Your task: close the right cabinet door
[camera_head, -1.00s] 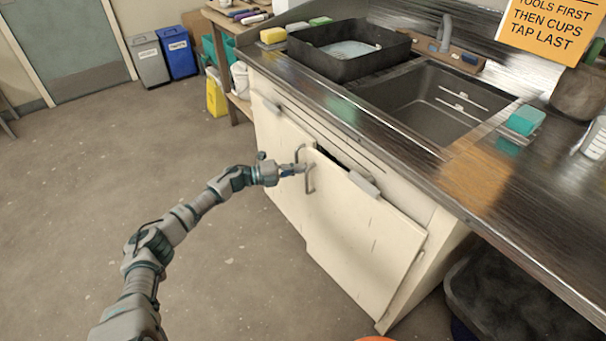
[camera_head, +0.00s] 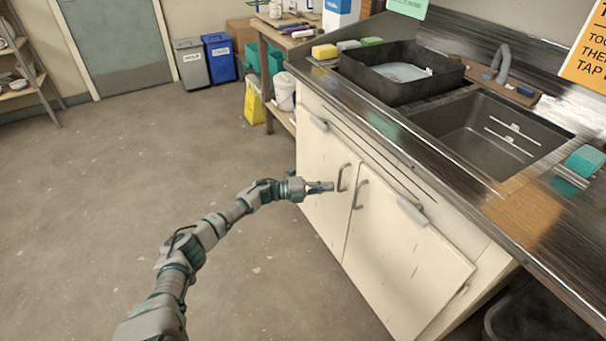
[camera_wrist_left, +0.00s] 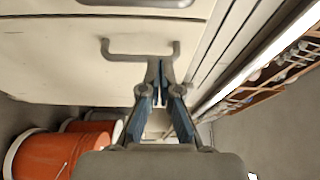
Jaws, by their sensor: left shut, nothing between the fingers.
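The right cabinet door (camera_head: 405,262) is a cream panel under the sink, with a grey bar handle (camera_head: 358,194) near its upper left edge. My left gripper (camera_head: 328,187) is shut and empty, just left of the left door's handle (camera_head: 343,177). In the left wrist view the shut fingertips (camera_wrist_left: 160,66) are close to one end of a handle (camera_wrist_left: 135,48); contact is unclear. My right gripper is out of view.
The counter (camera_head: 450,165) overhangs the doors, with a sink (camera_head: 490,130) and black tray (camera_head: 400,75) above. Orange buckets (camera_wrist_left: 45,155) show in the left wrist view. Open floor (camera_head: 130,190) lies left of the cabinet.

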